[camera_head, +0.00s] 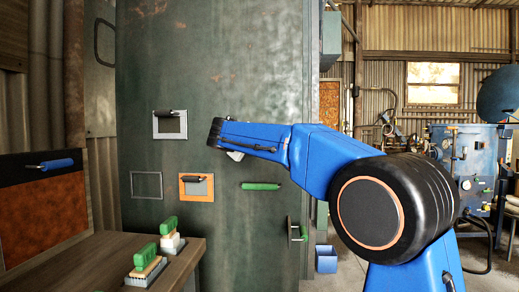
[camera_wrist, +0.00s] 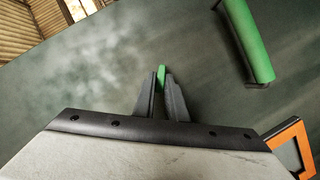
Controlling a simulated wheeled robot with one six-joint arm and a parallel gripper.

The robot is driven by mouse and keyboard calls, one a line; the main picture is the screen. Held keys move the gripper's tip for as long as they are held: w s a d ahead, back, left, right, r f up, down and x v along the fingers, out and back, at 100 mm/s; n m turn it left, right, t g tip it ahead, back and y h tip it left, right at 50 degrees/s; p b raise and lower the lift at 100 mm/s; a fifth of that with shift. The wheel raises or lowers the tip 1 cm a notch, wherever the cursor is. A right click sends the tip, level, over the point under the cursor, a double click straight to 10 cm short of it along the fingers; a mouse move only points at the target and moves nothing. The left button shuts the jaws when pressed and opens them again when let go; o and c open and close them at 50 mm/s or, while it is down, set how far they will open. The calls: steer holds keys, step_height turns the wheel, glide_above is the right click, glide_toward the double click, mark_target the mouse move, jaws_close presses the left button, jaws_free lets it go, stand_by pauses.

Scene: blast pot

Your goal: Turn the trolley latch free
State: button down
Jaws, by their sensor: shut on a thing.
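My gripper (camera_wrist: 161,92) is shut on a small green piece (camera_wrist: 161,76), which I take to be the trolley latch. Only its green end shows between the fingertips in the wrist view; the rest is hidden by the fingers. In the head view my arm reaches to the front of a large dark green metal cabinet (camera_head: 240,80), and the latch is hidden behind my wrist. A longer green bar handle (camera_head: 260,186) is fixed level on the cabinet, below and right of my wrist. It also shows at the upper right of the wrist view (camera_wrist: 247,40).
An orange-framed panel (camera_head: 196,195) and a pale-framed panel (camera_head: 169,125) are on the cabinet left of my wrist. A wooden bench (camera_head: 110,250) with green-handled brushes (camera_head: 146,262) stands at the lower left. A blue bin (camera_head: 326,260) stands right of the cabinet.

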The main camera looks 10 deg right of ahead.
steer(key=n+h, duration=0.1)
steer(key=n, duration=0.1)
steer(key=n+t+h, duration=0.1)
steer(key=n, duration=0.2)
steer(key=shift+f+n, duration=0.2)
steer(key=shift+n, duration=0.1)
steer(key=shift+t, duration=0.3)
stand_by(0.3)
steer(key=c, duration=1.8)
jaws_free()
steer(key=shift+a, duration=0.1)
steer(key=v, duration=1.7)
steer(key=shift+a+f, duration=0.15)
steer(key=shift+a, duration=0.1)
